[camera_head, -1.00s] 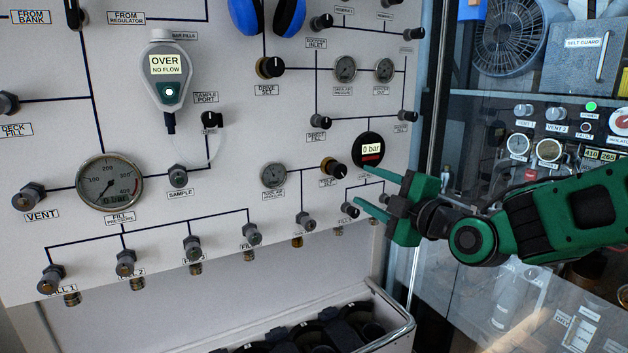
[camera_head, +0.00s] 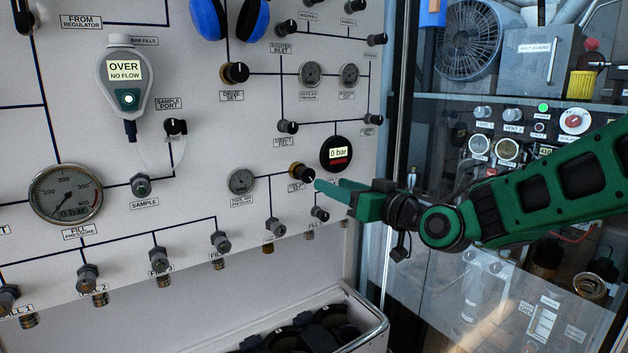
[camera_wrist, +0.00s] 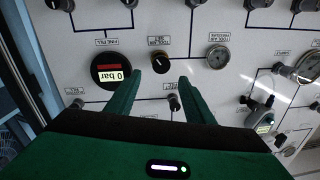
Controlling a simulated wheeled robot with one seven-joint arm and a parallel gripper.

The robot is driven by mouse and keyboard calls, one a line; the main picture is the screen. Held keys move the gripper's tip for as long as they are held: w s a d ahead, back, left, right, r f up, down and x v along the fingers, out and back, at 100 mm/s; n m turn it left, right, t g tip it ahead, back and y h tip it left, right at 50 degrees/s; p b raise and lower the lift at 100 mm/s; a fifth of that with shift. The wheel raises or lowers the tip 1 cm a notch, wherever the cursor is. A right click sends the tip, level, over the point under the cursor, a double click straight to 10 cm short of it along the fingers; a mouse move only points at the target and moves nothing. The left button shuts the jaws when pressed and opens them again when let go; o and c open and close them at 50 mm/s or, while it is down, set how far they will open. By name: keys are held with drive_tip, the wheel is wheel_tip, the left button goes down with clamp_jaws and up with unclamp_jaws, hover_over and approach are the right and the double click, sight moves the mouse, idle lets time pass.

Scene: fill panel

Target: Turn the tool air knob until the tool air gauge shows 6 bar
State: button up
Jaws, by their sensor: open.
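The tool air knob (camera_head: 301,171), black on a brass collar, sits on the white panel. In the wrist view the knob (camera_wrist: 160,62) is just beyond the gap between my fingertips. The tool air gauge (camera_head: 242,181) is a small round dial left of the knob; it also shows in the wrist view (camera_wrist: 218,57), right of the knob. Its needle is too small to read. My gripper (camera_wrist: 159,77) is open and empty, one finger toward each side of the knob. In the head view my gripper (camera_head: 318,184) is at the knob's right; contact cannot be told.
A round black digital gauge (camera_head: 336,153) reading 0 bar is close to the knob, up and right. A small black knob (camera_head: 320,214) lies below my fingers. The fill pressure gauge (camera_head: 65,193) is far left. A railed bin (camera_head: 372,325) stands below the panel.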

sight(310, 176)
drive_tip(key=x, duration=0.9)
drive_tip(key=shift+a, duration=0.1)
drive_tip(key=c, duration=1)
